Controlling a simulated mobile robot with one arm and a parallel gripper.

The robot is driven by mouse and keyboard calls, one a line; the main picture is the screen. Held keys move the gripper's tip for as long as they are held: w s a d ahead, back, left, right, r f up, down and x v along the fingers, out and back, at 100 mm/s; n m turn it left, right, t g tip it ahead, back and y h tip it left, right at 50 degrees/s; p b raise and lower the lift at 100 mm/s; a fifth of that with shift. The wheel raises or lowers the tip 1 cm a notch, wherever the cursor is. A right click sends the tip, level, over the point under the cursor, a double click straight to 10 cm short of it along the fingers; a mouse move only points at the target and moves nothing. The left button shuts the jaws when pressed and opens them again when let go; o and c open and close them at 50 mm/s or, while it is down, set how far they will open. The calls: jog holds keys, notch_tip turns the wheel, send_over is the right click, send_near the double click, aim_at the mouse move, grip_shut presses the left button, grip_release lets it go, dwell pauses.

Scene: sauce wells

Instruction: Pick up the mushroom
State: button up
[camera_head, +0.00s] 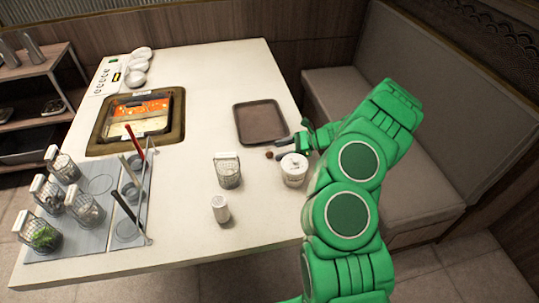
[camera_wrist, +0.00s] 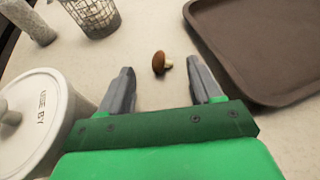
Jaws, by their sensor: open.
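A small brown-capped mushroom (camera_wrist: 160,62) with a pale stem lies on the white table in the wrist view. It shows as a small brown spot in the head view (camera_head: 269,155), between the brown tray and the white lidded pot. My gripper (camera_wrist: 164,82) is open and empty. Its two grey fingers point at the mushroom, which lies just beyond the fingertips, roughly centred between them. In the head view my gripper (camera_head: 279,149) is low by the table's right side, and the fingers are partly hard to make out.
A white lidded pot (camera_wrist: 40,115) stands close left of my gripper. A brown tray (camera_wrist: 225,45) lies close on the right. A wire basket (camera_head: 228,172) and a white shaker (camera_head: 220,209) stand farther left. A grill (camera_head: 101,148) and a rack with baskets (camera_head: 110,235) are at the left.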

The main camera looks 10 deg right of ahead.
aim_at(269, 155)
jog(key=shift+x, duration=1.8)
jog(key=shift+f, duration=0.1)
jog(key=c, duration=1.1)
